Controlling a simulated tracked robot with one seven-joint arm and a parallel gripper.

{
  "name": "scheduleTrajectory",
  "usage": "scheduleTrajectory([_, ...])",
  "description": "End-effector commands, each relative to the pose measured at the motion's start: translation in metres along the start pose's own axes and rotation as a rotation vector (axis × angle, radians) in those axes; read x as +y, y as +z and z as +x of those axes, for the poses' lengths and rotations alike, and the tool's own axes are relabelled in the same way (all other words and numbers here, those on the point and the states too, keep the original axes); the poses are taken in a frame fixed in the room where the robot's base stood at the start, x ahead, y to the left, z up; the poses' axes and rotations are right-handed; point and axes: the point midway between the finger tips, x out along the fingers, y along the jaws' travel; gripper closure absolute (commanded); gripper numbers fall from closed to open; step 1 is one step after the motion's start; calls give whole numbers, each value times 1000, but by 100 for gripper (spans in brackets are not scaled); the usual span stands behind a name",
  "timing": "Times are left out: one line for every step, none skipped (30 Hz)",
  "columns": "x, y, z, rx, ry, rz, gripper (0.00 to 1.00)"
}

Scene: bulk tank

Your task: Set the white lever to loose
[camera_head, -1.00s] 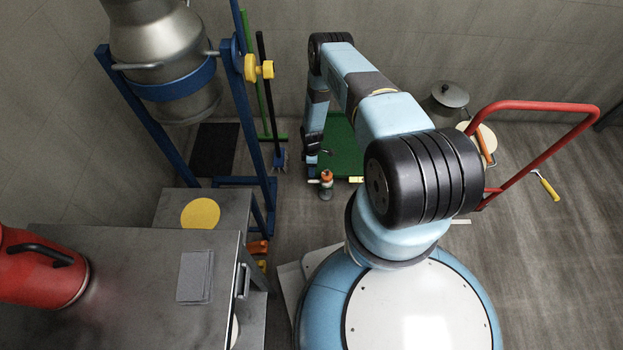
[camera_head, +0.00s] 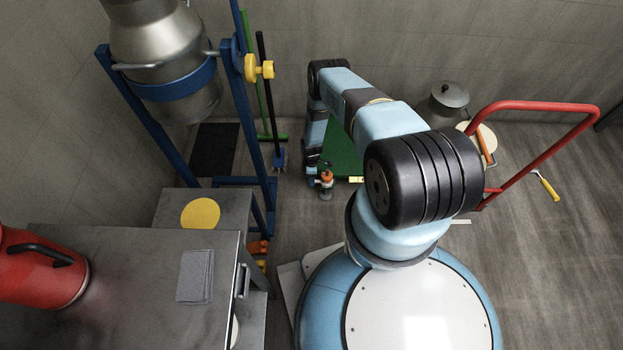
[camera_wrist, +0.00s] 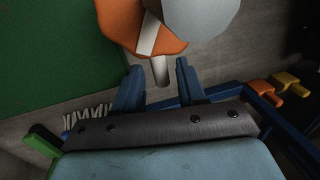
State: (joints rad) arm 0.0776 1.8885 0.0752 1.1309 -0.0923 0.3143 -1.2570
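The white lever (camera_wrist: 160,70) shows in the wrist view as a pale bar across an orange part (camera_wrist: 118,22), beside a light grey round part (camera_wrist: 205,14). Its lower end points at the gap between my fingertips. My gripper (camera_wrist: 158,85) is open, with its two blue fingers apart and nothing visibly clamped. The lever is too small to make out there. I cannot tell whether the fingers touch it.
A blue stand (camera_head: 150,120) holds a metal vessel (camera_head: 165,70) at left. A broom (camera_head: 277,155) stands beside it. A green platform (camera_head: 342,150) lies behind the fitting, and a red trolley handle (camera_head: 530,105) rises at right. Floor at far right is mostly open.

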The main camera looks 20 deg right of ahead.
Motion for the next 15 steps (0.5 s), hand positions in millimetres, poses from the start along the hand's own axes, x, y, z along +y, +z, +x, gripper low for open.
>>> scheduleTrajectory([0, 0, 0, 0, 0, 0, 65])
scheduleTrajectory([0, 0, 0, 0, 0, 0, 68])
scheduleTrajectory([0, 0, 0, 0, 0, 0, 72])
scheduleTrajectory([0, 0, 0, 0, 0, 0, 75])
scheduleTrajectory([0, 0, 0, 0, 0, 0, 78])
scheduleTrajectory([0, 0, 0, 0, 0, 0, 82])
scheduleTrajectory([0, 0, 0, 0, 0, 0, 84])
scheduleTrajectory([0, 0, 0, 0, 0, 0, 87])
scheduleTrajectory([0, 0, 0, 0, 0, 0, 91])
scheduleTrajectory([0, 0, 0, 0, 0, 0, 94])
scheduleTrajectory([0, 0, 0, 0, 0, 0, 97])
scheduleTrajectory([0, 0, 0, 0, 0, 0, 100])
scheduleTrajectory([0, 0, 0, 0, 0, 0, 100])
scheduleTrajectory([0, 0, 0, 0, 0, 0, 100])
scheduleTrajectory([0, 0, 0, 0, 0, 0, 100])
